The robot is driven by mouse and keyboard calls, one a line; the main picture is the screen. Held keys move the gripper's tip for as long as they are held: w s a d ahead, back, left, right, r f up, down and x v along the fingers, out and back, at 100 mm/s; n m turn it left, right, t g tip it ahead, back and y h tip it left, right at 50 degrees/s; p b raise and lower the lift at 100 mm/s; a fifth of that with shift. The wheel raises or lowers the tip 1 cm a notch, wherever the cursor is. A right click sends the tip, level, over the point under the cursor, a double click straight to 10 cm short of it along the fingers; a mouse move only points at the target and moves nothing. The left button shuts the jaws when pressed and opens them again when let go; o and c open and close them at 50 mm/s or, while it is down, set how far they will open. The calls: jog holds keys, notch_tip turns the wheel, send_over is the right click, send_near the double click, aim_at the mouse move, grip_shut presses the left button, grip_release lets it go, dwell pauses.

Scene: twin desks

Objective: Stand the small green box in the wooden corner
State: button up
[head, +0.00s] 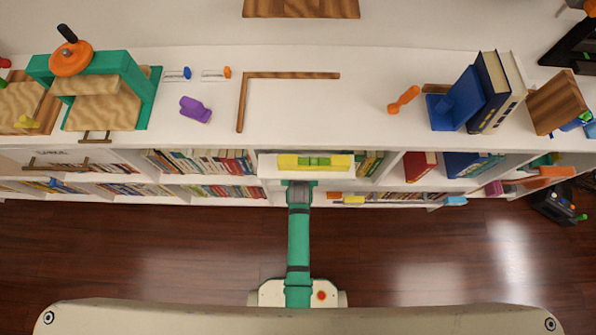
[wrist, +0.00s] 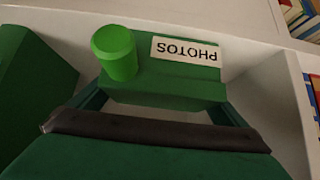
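The small green box (wrist: 165,88) is in the wrist view, with a bright green round knob (wrist: 115,52) and an upside-down PHOTOS label. It is in a white compartment under the desktop. My gripper (head: 300,186) reaches that compartment in the head view. In the wrist view its fingers (wrist: 163,112) are spread apart at the two sides of the box; I cannot tell whether they press on it. The wooden corner (head: 243,78), two strips in an L, lies on the white desktop above and left of my gripper. The space inside it is clear.
A larger dark green block (wrist: 35,85) stands left of the box. A purple object (head: 195,109) lies left of the corner and an orange one (head: 403,99) to its right. Blue bookends (head: 456,102) and books stand farther right. White shelf walls (wrist: 285,95) surround the compartment.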

jog(key=c, duration=0.9)
jog(key=shift+r, duration=0.6)
jog(key=shift+c, duration=0.2)
